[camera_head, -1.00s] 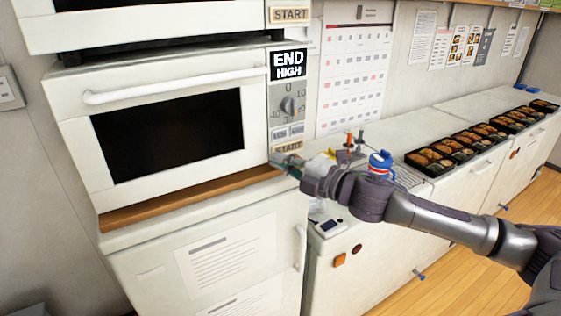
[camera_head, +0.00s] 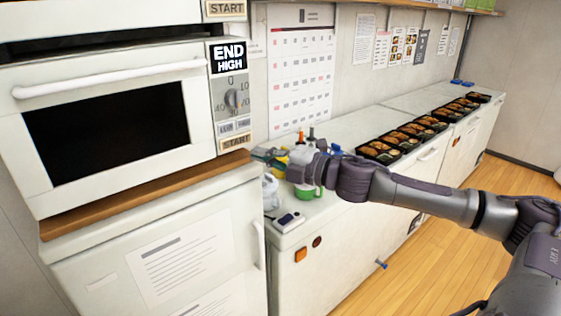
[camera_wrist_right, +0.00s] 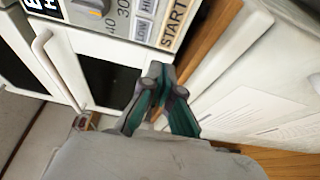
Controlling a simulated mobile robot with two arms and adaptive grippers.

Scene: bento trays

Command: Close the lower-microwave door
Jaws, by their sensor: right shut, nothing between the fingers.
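The lower microwave's white door (camera_head: 200,95), with a long bar handle (camera_head: 110,78) and dark window (camera_head: 110,130), fills the left of the head view. It looks shut, with no clear gap beside the control panel (camera_head: 232,100), which reads END HIGH. The door also shows in the right wrist view (camera_wrist_right: 75,75). My right gripper (camera_head: 262,156) is at the microwave's right, below the START label and apart from the door. In the right wrist view its fingers (camera_wrist_right: 157,80) are together and empty. My left gripper is not in view.
Another microwave (camera_head: 110,18) sits above. A wooden board (camera_head: 150,198) lies under the lower one, on a white cabinet (camera_head: 110,270). Right of it, a counter (camera_head: 375,112) holds bottles, a small device (camera_head: 288,220) and several bento trays (camera_head: 378,152).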

